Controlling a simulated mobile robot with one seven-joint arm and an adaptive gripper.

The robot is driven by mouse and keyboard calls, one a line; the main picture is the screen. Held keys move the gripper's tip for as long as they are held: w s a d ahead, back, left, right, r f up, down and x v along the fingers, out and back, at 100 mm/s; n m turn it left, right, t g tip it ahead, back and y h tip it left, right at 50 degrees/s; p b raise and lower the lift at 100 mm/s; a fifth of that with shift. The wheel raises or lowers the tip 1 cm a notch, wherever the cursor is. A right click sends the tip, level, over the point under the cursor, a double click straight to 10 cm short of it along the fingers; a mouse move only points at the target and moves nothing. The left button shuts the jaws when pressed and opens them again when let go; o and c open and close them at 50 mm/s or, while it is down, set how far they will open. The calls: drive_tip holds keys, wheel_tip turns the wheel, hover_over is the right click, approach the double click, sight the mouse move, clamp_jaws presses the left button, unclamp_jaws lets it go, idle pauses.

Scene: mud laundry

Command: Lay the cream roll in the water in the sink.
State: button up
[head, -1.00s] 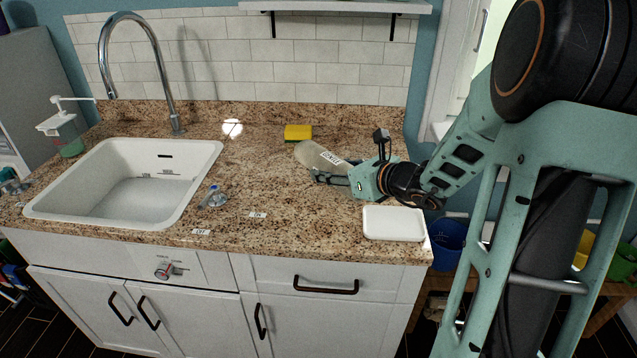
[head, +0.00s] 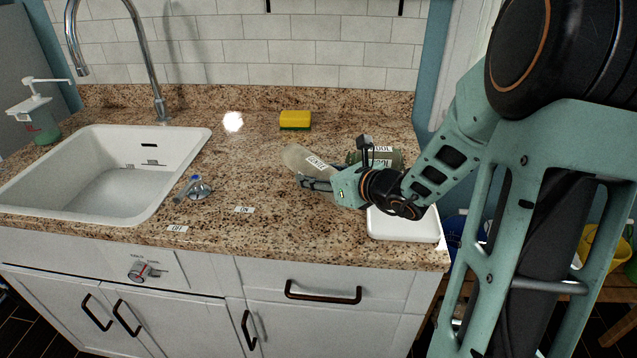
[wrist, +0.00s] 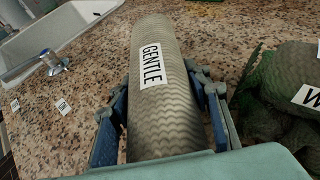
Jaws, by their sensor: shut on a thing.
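The cream roll (head: 303,160), a ribbed cylinder with a GENTLE label, is between the fingers of my gripper (head: 318,183), right of the sink over the counter. In the wrist view the cream roll (wrist: 160,90) points away from my gripper (wrist: 165,125), with a finger along each side. I cannot tell whether its underside touches the counter. The white sink (head: 165,185) is at the left, apart from the roll. Its basin floor looks pale grey; I cannot make out a water surface.
A dark green labelled bundle (head: 385,157) lies behind my wrist, right of the roll. A white tray (head: 405,230) is at the counter's front right. A yellow sponge (head: 295,119) sits at the back. A tap handle (head: 198,188) stands between sink and roll. A tall faucet (head: 158,100) arches behind the sink.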

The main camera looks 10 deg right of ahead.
drive_tip(key=shift+f, duration=0.4)
drive_tip(key=o, duration=1.5)
drive_tip(key=shift+f, duration=0.1)
